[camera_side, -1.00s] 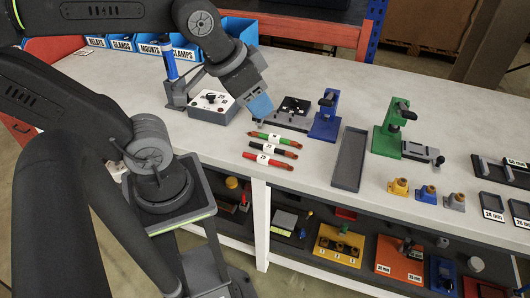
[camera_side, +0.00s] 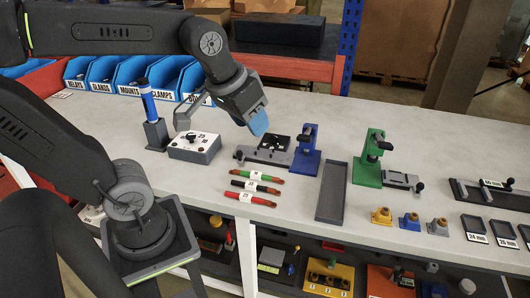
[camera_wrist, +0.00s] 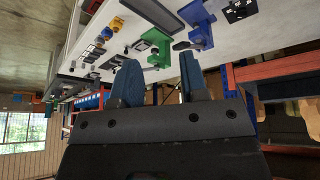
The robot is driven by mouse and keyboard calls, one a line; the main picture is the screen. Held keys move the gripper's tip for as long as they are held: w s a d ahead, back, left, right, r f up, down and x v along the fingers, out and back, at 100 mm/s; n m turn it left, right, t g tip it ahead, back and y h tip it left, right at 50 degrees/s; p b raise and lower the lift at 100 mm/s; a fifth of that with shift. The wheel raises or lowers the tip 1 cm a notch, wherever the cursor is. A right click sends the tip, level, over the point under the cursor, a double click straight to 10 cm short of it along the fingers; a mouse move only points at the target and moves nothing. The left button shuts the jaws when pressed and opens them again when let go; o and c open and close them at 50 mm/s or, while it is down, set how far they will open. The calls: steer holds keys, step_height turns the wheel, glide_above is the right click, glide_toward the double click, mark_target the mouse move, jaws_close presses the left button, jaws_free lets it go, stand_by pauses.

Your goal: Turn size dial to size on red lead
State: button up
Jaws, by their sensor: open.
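The size dial is a small dark knob (camera_side: 191,137) on the white top of a grey box (camera_side: 194,152). Its printed numbers are too small to read surely. The red lead (camera_side: 266,201) lies on the bench nearest the front edge, below a black lead (camera_side: 268,189) and a green lead (camera_side: 268,178). Each has a white tag; the red lead's number is not clear. My gripper (camera_side: 260,130) is open and empty, with blue fingers, in the air to the right of the dial box. Its parted fingers also show in the wrist view (camera_wrist: 162,72); the dial is not visible there.
A blue-topped post (camera_side: 150,103) stands left of the dial box. A dark fixture (camera_side: 268,152), blue stand (camera_side: 306,158), grey tray (camera_side: 333,190) and green stand (camera_side: 368,170) stand to the right. Blue labelled bins (camera_side: 133,75) line the back. Bench between dial box and leads is clear.

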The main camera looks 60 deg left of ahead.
steer(key=w+a+n+g, duration=0.2)
steer(key=w+a+n, duration=0.4)
steer(key=w, duration=0.4)
steer(key=n+g, duration=0.3)
steer(key=n, duration=0.8)
glide_above(275, 136)
step_height(275, 136, down, 14)
step_height(275, 136, down, 14)
steer(key=shift+a+r, duration=0.1)
steer(key=shift+r, duration=0.15)
steer(key=shift+c, duration=0.3)
jaws_close()
